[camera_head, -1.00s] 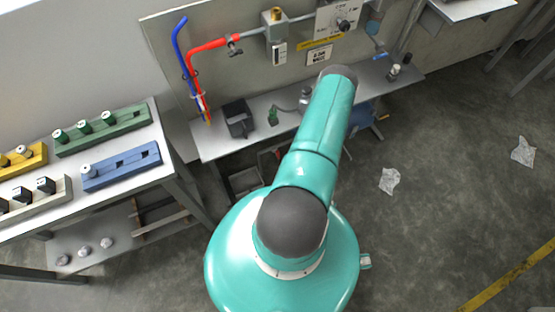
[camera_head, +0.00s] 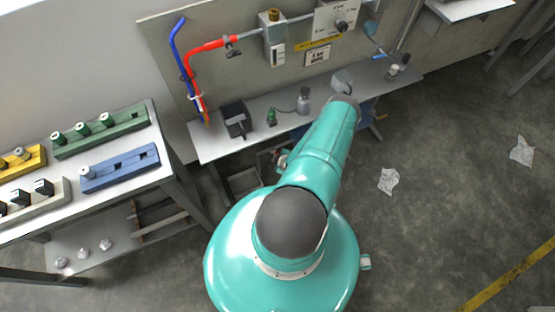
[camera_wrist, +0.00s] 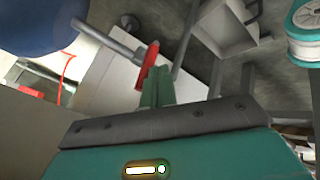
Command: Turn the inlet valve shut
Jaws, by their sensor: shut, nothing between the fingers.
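In the wrist view, a red lever-like bar (camera_wrist: 148,63) sits at the end of a grey pipe (camera_wrist: 108,41). It looks like a valve handle, though I cannot confirm it is the inlet valve. My gripper (camera_wrist: 158,74) is shut and empty, its green fingers together just right of and below the red bar. I cannot tell whether they touch it. In the head view, my arm hides the gripper. A small dark valve (camera_head: 232,47) sits on the wall pipe beside the red hose (camera_head: 208,47).
A rounded blue body (camera_wrist: 38,22) fills the wrist view's upper left. A grey open tray (camera_wrist: 222,28) lies beyond the fingers. The wall bench (camera_head: 215,148) carries a black box (camera_head: 236,118) and small fittings. A side table (camera_head: 150,172) with coloured blocks stands left. Floor at right is mostly clear.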

